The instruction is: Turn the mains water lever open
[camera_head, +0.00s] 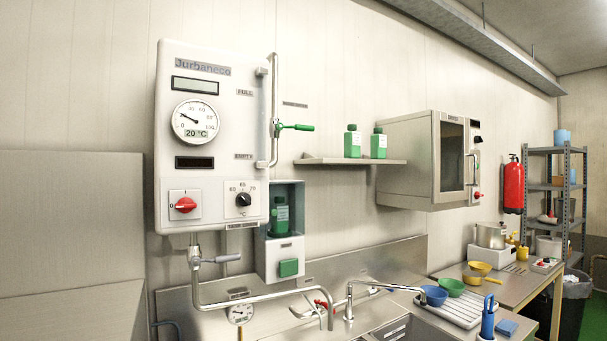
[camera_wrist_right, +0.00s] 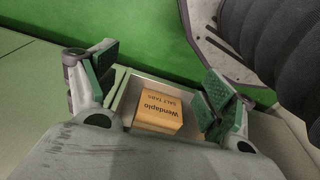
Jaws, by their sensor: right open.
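A green lever (camera_head: 296,127) sits on a valve of the vertical pipe (camera_head: 275,100) at the right side of the white wall boiler (camera_head: 213,140). It sticks out to the right, about level. A label beside the pipe is too small to read. A second, grey lever (camera_head: 220,259) sits on the outlet under the boiler, also about level. I cannot tell from lettering which one is the mains lever. My right gripper (camera_wrist_right: 158,95) is open in the right wrist view, with a yellow box (camera_wrist_right: 160,107) visible between its fingers, not gripped. My left gripper is in neither view.
A green bottle stands in a grey wall box (camera_head: 284,260) below the lever. A shelf (camera_head: 350,161) with two green bottles and a steel oven (camera_head: 430,160) are to the right. Taps and a bowl rack (camera_head: 455,312) line the counter.

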